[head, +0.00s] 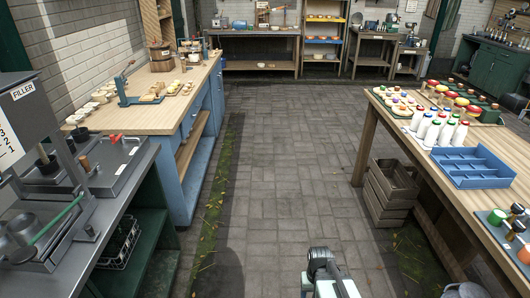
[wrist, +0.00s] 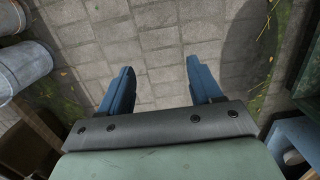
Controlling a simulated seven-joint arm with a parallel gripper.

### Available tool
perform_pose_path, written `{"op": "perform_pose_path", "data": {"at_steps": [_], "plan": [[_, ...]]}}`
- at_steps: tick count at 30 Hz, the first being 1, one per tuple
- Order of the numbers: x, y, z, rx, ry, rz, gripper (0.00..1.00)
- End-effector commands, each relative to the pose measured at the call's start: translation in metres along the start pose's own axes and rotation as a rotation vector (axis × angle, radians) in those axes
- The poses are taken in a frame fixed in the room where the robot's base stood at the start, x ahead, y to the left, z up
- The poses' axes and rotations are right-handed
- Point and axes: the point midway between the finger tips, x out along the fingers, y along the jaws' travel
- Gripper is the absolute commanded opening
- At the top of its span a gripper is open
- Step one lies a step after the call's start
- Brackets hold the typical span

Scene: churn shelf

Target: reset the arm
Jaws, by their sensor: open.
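My gripper (wrist: 160,88) shows in the wrist view with its two blue fingers spread apart. It is open and nothing is between the fingers; only grey paving (wrist: 165,45) lies beyond them. In the head view part of my arm shows at the bottom centre, over the paved floor (head: 285,190). The fingers cannot be made out in the head view.
A wooden table (head: 455,184) at right bears a blue crate (head: 472,180) and several white bottles (head: 433,130). A wooden crate (head: 377,203) stands beneath it. A metal filler bench (head: 92,225) and a blue-framed bench (head: 155,118) line the left. The middle aisle is clear.

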Motion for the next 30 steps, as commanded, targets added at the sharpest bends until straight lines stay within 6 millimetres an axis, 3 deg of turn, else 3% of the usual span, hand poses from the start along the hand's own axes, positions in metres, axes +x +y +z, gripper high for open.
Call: {"op": "perform_pose_path", "data": {"at_steps": [9, 18, 24, 30], "plan": [[0.071, 0.001, 0.068, 0.002, -0.159, 0.000, 0.64], [0.128, 0.001, 0.142, 0.003, -0.311, 0.000, 0.64], [0.158, 0.001, 0.192, 0.004, -0.405, 0.000, 0.64], [0.174, 0.001, 0.225, 0.004, -0.466, -0.001, 0.64]]}}
